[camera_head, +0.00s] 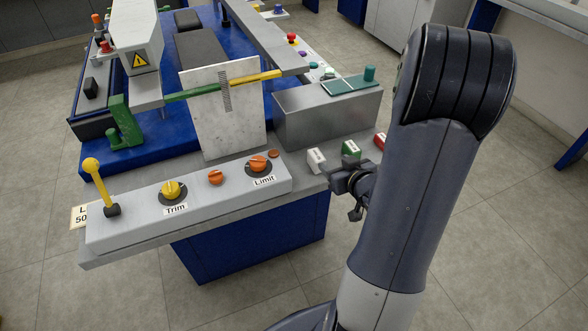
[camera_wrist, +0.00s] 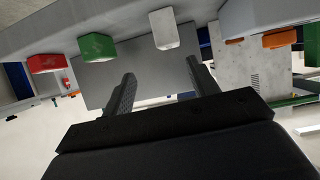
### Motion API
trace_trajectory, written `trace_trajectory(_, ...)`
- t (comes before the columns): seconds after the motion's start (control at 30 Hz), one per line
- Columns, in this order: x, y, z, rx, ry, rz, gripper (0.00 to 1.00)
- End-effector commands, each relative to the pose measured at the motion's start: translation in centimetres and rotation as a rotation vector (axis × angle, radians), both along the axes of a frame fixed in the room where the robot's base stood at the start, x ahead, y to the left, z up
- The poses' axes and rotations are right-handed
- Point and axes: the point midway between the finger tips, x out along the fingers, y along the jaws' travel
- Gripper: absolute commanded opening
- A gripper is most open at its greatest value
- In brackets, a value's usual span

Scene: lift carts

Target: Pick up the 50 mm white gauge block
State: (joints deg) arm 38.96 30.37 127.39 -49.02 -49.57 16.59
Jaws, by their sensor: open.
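The white gauge block (camera_head: 316,160) stands on the grey bench ledge, just left of my gripper (camera_head: 346,175) in the head view. The wrist view looks upside down. There the white block (camera_wrist: 164,29) lies beyond the fingertips, roughly in line with the gap between the fingers of my gripper (camera_wrist: 163,72). The fingers are apart with nothing between them, and I see no contact with the block. The block carries a small mark too small to read.
A green block (camera_head: 350,149) and a red block (camera_head: 380,139) stand in a row right of the white one. Behind them is a grey metal box (camera_head: 325,118). A control panel (camera_head: 135,222) with knobs and a yellow lever lies to the left, with an upright pale plate (camera_head: 235,130) behind.

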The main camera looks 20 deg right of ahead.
Motion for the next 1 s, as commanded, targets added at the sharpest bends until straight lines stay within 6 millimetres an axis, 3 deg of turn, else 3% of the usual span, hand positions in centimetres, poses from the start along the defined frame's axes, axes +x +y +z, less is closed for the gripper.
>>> trace_trajectory(0.03, 0.0, -0.1, -1.1, 0.013, -0.011, 0.005, 0.56)
trace_trajectory(0.17, 0.4, -0.1, -1.7, 0.027, -0.030, 0.022, 0.56)
trace_trajectory(0.4, 3.8, 0.2, -3.0, 0.029, -0.031, 0.024, 0.56)
trace_trajectory(0.67, 5.9, 0.3, -3.7, 0.028, -0.031, 0.023, 0.56)
trace_trajectory(1.0, 9.8, 0.9, -5.3, 0.027, -0.030, 0.022, 0.56)
